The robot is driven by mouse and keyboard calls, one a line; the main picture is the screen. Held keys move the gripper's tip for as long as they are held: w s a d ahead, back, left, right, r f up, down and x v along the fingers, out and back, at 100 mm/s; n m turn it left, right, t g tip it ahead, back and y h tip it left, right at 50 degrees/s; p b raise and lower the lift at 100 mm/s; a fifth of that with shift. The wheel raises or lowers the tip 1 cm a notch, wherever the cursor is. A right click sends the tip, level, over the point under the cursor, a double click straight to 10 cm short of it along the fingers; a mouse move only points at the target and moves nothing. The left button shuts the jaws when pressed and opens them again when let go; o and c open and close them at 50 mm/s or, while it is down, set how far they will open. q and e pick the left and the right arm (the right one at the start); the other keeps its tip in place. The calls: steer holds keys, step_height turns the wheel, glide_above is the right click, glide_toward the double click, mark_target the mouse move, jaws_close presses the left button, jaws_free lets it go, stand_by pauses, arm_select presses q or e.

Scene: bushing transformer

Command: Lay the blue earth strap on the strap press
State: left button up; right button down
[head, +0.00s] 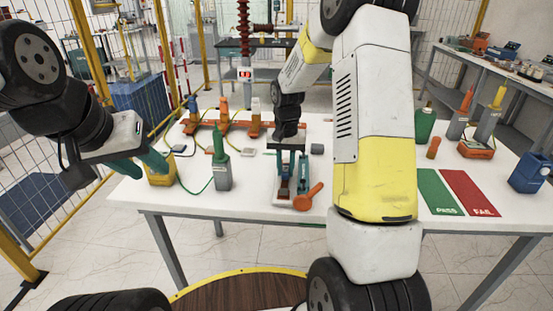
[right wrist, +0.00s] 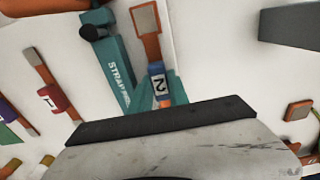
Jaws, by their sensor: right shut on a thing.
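The blue earth strap (right wrist: 157,72) shows in the right wrist view as an orange bar with a grey end pad and a blue band marked 2. My right gripper (right wrist: 170,88) is shut on its blue band; the dark gripper body hides the near end. The strap press (right wrist: 117,68), teal and lettered, lies close beside the strap; I cannot tell whether they touch. In the head view my right gripper (head: 293,174) points down over the strap press (head: 283,202), hiding part of it.
A grey bushing with a green top (head: 221,172) stands left of the press. An orange rack (head: 205,126) is behind. An orange round-ended piece (head: 309,196) is at the press's right. Green PASS (head: 438,188) and red FAIL (head: 468,190) mats lie right.

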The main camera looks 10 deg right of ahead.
steer(key=shift+f, duration=0.15)
steer(key=c, duration=1.2)
jaws_free()
steer(key=shift+o, duration=0.2)
step_height(320, 180, up, 8)
steer(key=shift+s, duration=0.1)
steer(key=s+r+n+t+y, duration=0.15)
steer(key=s+r+t, duration=0.25)
steer(key=s+r, duration=0.85)
steer(key=s+a+r+n+t, duration=0.1)
steer(key=s+a+n+t, duration=0.1)
steer(key=s, duration=0.9)
steer(key=shift+s+r+y, duration=0.2)
steer(key=shift+s+y, duration=0.1)
steer(key=shift+y, duration=0.05)
